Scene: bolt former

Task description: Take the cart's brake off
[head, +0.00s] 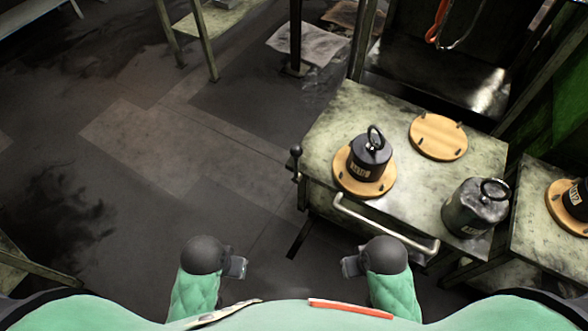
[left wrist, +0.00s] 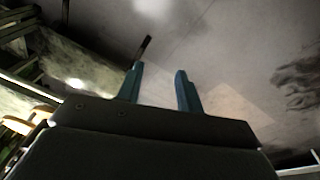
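The cart (head: 320,140) is a worn metal table at the right of the head view, with a pale bar handle (head: 385,228) on its near side. A short lever with a dark round knob (head: 296,151) stands upright at its left corner; it looks like the brake. My left gripper (head: 238,267) is low in front of my body, left of the cart and apart from it. In the left wrist view its two teal fingers (left wrist: 160,88) are spread with nothing between them. My right gripper (head: 350,267) is below the cart's near side; its fingers are too small to read.
On the cart stand a dark weight (head: 370,157) on a wooden disc, an empty wooden disc (head: 438,137) and a second dark weight (head: 475,207). Another bench (head: 535,215) adjoins at the right. A machine frame stands behind. The floor (head: 150,150) left of the cart is clear.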

